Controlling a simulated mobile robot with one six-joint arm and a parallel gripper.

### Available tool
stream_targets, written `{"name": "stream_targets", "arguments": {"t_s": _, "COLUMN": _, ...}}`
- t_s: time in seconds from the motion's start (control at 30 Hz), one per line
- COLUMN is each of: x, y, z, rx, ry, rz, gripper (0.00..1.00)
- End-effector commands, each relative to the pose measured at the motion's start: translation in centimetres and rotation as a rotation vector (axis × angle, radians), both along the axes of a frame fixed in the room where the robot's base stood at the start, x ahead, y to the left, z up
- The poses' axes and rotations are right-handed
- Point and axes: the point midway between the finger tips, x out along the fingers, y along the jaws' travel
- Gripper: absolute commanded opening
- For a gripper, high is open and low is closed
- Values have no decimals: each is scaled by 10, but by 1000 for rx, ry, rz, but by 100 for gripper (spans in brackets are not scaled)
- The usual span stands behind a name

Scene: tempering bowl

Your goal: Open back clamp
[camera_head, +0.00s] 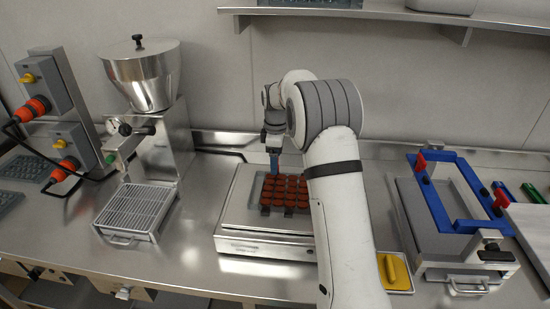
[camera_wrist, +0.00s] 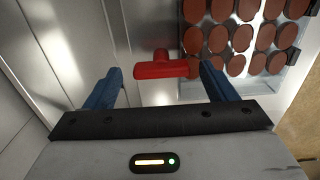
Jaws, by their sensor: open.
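A red T-shaped clamp handle (camera_wrist: 178,69) shows in the wrist view, beside a mould (camera_wrist: 205,75) filled with brown round pieces. My gripper (camera_wrist: 160,72) is open, with one blue finger on each side of the handle. A gap shows at the left finger; the right finger is close to the handle's end, and I cannot tell if it touches. In the head view my gripper (camera_head: 273,163) points down at the back left corner of the mould (camera_head: 286,190), on a steel table unit (camera_head: 238,212). The handle is not clearly visible there.
A blue frame (camera_head: 437,207) with two red clamps (camera_head: 421,162) (camera_head: 501,199) stands at the right. A steel hopper machine (camera_head: 150,120) stands at the left. A yellow scraper (camera_head: 394,271) lies front right. The counter between hopper and table unit is clear.

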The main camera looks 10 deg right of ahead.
Motion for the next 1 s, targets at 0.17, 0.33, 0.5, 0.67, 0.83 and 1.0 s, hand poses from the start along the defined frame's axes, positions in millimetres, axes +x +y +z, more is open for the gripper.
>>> {"name": "stream_targets", "arguments": {"t_s": 0.17, "x": 0, "y": 0, "z": -6, "rx": 0, "ry": 0, "rz": -1, "gripper": 78}}
{"name": "stream_targets", "arguments": {"t_s": 0.33, "x": 0, "y": -1, "z": -6, "rx": 0, "ry": 0, "rz": -1, "gripper": 78}}
{"name": "stream_targets", "arguments": {"t_s": 0.5, "x": 0, "y": -1, "z": -6, "rx": 0, "ry": 0, "rz": -2, "gripper": 65}}
{"name": "stream_targets", "arguments": {"t_s": 0.67, "x": 0, "y": -1, "z": -6, "rx": 0, "ry": 0, "rz": -2, "gripper": 52}}
{"name": "stream_targets", "arguments": {"t_s": 0.83, "x": 0, "y": -1, "z": -6, "rx": 0, "ry": -1, "rz": -2, "gripper": 38}}
{"name": "stream_targets", "arguments": {"t_s": 1.0, "x": 0, "y": 1, "z": -5, "rx": 0, "ry": -2, "rz": -5, "gripper": 34}}
